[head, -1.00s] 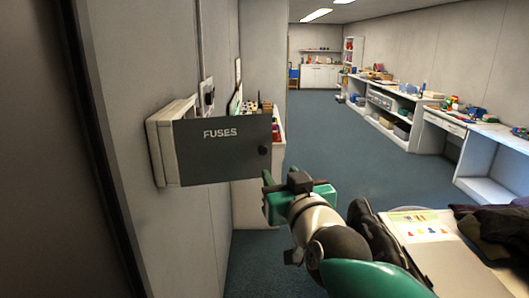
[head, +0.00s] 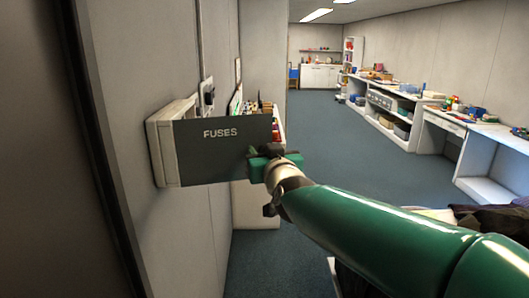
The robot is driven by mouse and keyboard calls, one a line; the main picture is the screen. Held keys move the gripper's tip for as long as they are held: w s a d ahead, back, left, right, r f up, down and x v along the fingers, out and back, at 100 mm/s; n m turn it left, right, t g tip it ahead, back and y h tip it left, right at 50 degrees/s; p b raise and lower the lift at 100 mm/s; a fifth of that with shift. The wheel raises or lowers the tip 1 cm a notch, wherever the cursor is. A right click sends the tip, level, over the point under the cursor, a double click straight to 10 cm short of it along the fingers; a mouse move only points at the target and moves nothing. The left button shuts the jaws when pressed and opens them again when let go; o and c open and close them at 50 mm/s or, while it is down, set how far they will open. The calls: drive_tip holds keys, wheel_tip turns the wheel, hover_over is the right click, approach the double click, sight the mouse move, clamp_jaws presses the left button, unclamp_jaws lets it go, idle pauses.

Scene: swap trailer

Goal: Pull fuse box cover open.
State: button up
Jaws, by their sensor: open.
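The fuse box (head: 163,150) is a pale box on the left wall. Its dark grey cover (head: 210,158), lettered FUSES, stands out from the box to the right, with the lettered face toward me. The cover hides the inside of the box. My gripper (head: 259,155) is open at the lower right end of the cover, where the cover's round knob is now hidden behind it. I cannot tell whether the fingers touch the knob or the cover.
A shelf unit with small items (head: 262,108) stands behind the cover. A long workbench (head: 440,118) with clutter runs along the right wall. The blue floor (head: 315,150) between is clear. A dark door edge (head: 100,150) is close at the left.

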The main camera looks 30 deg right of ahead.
drive_tip(key=shift+c, duration=0.2)
clamp_jaws()
